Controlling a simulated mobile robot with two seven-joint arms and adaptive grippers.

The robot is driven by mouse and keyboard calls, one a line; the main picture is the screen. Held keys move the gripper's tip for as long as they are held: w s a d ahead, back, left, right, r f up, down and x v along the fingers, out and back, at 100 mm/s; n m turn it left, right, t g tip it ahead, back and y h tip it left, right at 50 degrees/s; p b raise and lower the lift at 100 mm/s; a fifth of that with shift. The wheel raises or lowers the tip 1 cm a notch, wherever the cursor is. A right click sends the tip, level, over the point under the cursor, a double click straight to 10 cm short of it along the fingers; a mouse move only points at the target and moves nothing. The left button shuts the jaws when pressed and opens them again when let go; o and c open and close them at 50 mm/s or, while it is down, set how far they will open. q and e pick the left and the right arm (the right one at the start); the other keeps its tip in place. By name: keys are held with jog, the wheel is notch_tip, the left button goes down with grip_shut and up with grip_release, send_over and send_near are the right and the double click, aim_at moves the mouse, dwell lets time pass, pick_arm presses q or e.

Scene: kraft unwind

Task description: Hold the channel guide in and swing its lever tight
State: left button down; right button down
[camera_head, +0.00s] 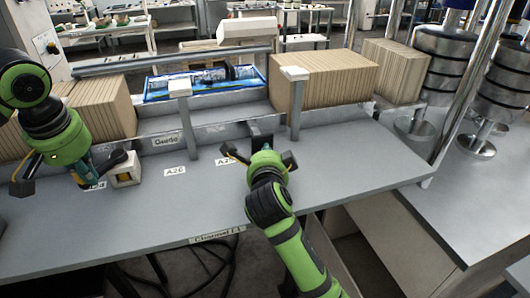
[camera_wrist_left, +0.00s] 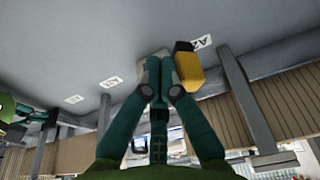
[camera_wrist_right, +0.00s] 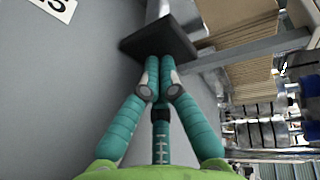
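A dark flat plate (camera_head: 259,133) on a grey rail stands at the bench's middle; I take it for the channel guide. My right gripper (camera_head: 262,148) is at its near side. In the right wrist view its closed fingertips (camera_wrist_right: 158,64) meet at the edge of the dark plate (camera_wrist_right: 150,38), with nothing visible between them. A pale block with a yellow and black face (camera_head: 125,172) sits at the left; whether it is the lever I cannot tell. My left gripper (camera_head: 86,180) is just left of it. In the left wrist view its closed fingertips (camera_wrist_left: 157,63) are beside the yellow part (camera_wrist_left: 188,68).
Stacks of brown cardboard (camera_head: 322,80) stand behind the rail, with a blue tray (camera_head: 205,82) between them. Two upright grey posts (camera_head: 185,125) rise from the bench. Paper labels (camera_head: 175,170) lie along the grey bench top (camera_head: 150,220). Its front part is clear.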

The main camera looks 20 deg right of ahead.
pick_arm(q)
jog(key=shift+w+a, duration=0.3)
jog(key=shift+a, duration=0.4)
jog(key=shift+w+a, duration=0.55)
jog(key=shift+a, duration=0.15)
